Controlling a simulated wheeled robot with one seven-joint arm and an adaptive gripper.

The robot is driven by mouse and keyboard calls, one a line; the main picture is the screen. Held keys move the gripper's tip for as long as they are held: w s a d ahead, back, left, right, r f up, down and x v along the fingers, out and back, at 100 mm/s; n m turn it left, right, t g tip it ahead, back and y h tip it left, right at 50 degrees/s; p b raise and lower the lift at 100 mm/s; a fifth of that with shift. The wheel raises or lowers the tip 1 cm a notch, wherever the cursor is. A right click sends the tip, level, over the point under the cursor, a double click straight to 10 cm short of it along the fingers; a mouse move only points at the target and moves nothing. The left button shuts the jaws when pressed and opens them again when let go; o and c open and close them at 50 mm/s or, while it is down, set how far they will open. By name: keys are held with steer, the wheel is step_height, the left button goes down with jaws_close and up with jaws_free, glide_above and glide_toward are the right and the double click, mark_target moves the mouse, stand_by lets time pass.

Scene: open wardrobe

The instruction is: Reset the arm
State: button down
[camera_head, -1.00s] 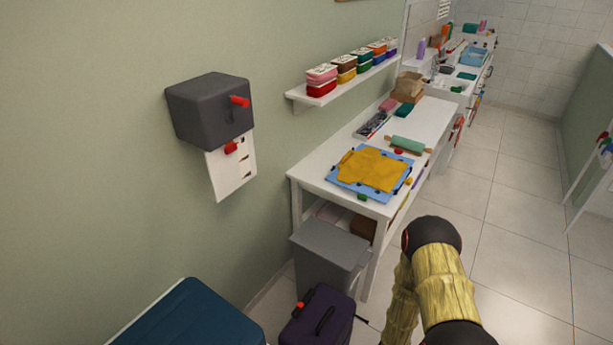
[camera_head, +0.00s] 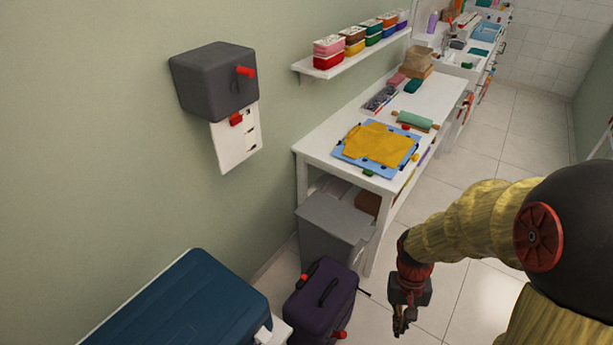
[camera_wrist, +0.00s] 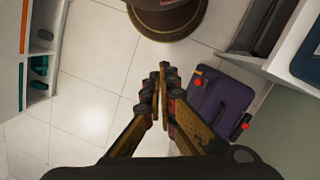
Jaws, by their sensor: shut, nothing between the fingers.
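My gripper (camera_head: 403,318) hangs at the lower right in the head view, pointing down over the tiled floor, in front of the white table. In the wrist view my gripper (camera_wrist: 161,72) shows its two fingers meeting at the tips with nothing between them. It touches nothing that I can see. My yellow arm reaches in from the right edge of the head view.
A purple case (camera_head: 320,302) with red parts stands on the floor left of my gripper; it also shows in the wrist view (camera_wrist: 220,105). Behind it is a grey bin (camera_head: 333,225) beside the white table (camera_head: 325,150). A blue-lidded box (camera_head: 180,310) stands lower left. Floor tiles right of the table are clear.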

steer(key=s+a+r+t, duration=0.1)
steer(key=r+t, duration=0.1)
steer(key=r, duration=0.6)
steer(key=s+a+r+n+t, duration=0.1)
steer(key=s+a+r+t, duration=0.1)
steer(key=r, duration=0.7)
steer(key=s+a+r+n+t+b, duration=0.1)
steer(key=r+t, duration=0.3)
steer(key=r, duration=0.4)
steer(key=shift+s+a+r, duration=0.25)
steer(key=shift+a+r, duration=0.1)
steer(key=shift+a, duration=0.05)
